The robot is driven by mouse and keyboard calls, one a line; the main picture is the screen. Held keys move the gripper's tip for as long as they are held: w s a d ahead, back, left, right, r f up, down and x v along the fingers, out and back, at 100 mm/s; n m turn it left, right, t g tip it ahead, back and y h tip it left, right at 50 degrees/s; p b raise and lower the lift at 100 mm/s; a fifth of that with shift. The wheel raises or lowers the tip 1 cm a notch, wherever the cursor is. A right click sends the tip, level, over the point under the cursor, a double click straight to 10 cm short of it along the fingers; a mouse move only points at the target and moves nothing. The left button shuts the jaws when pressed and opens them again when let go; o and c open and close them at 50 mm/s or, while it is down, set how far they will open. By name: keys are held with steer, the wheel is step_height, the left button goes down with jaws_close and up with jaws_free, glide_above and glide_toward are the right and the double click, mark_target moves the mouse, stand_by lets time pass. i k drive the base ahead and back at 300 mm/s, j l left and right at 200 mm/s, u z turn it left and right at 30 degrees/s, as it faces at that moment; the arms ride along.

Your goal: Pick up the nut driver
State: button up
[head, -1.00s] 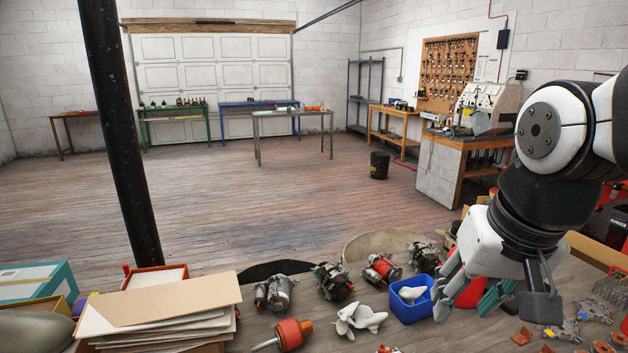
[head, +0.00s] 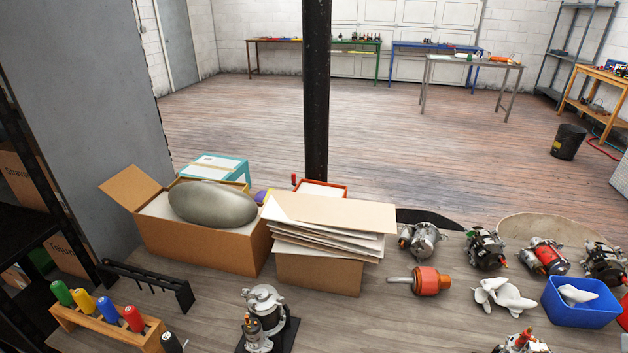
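A wooden rack (head: 95,329) at the lower left holds several upright handles: a green handle (head: 62,293), a yellow handle (head: 83,301), a blue handle (head: 108,311) and a red handle (head: 133,319). A dark handle (head: 171,342) shows at the rack's right end, cut by the picture's bottom edge. The handles look like drivers, but their tips are hidden, so I cannot tell which is the nut driver. An orange-red piece with a grey shaft (head: 427,281) lies mid-bench. My gripper is out of view now.
A black slotted rack (head: 150,283) stands behind the handles. An open cardboard box (head: 200,243) and a stack of cardboard (head: 325,240) stand at the back. A metal unit on a black base (head: 264,317) stands right of the handles. Alternators and a blue bin (head: 582,305) lie right.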

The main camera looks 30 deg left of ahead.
mark_target(132, 317)
steer(key=k+j+u, duration=0.1)
steer(key=u, duration=2)
steer(key=j+z, duration=0.15)
steer(key=i+j, duration=0.05)
steer(key=j, duration=0.05)
